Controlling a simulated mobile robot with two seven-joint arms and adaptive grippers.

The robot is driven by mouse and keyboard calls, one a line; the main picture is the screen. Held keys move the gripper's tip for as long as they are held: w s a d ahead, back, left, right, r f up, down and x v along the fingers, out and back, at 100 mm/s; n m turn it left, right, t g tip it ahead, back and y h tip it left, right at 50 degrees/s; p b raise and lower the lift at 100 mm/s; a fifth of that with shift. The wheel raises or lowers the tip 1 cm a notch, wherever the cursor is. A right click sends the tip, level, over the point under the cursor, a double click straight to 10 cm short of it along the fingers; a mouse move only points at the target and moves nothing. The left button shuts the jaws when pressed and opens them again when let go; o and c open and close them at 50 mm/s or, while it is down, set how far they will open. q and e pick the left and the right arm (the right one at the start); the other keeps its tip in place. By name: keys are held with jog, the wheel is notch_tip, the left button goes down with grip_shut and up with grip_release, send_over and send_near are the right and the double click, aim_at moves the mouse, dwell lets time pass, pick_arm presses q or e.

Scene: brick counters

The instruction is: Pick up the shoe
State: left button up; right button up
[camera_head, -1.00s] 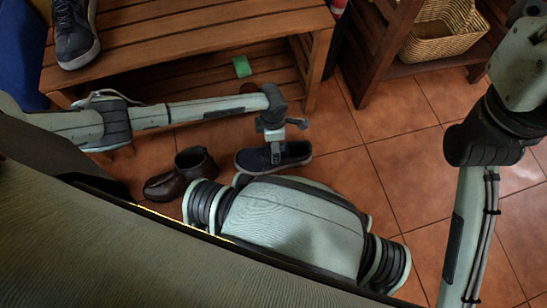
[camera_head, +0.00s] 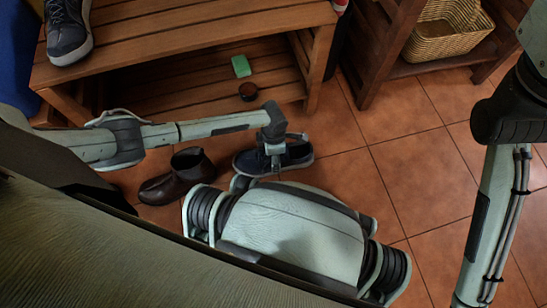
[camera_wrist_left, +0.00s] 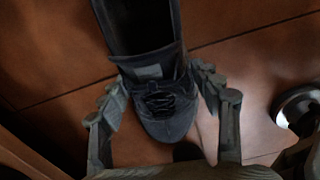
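A navy shoe with a pale sole (camera_head: 300,153) lies on the tiled floor in front of the bench. My left gripper (camera_head: 274,163) is down over its middle, pointing at the floor. In the left wrist view, the laced front of the shoe (camera_wrist_left: 165,105) lies between the two spread fingers (camera_wrist_left: 160,88). The fingers are one on each side; I cannot tell whether they touch it. A second navy shoe (camera_head: 68,30) stands on the bench top at the upper left. My right gripper is out of view; only part of that arm shows at the right.
A brown ankle boot (camera_head: 178,180) stands left of the floor shoe. A wicker basket (camera_head: 447,38) sits on a shelf. Floor at right is clear.

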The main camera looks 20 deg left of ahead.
pick_arm(q)
jog(key=c, duration=0.8)
jog(key=shift+r, duration=0.1)
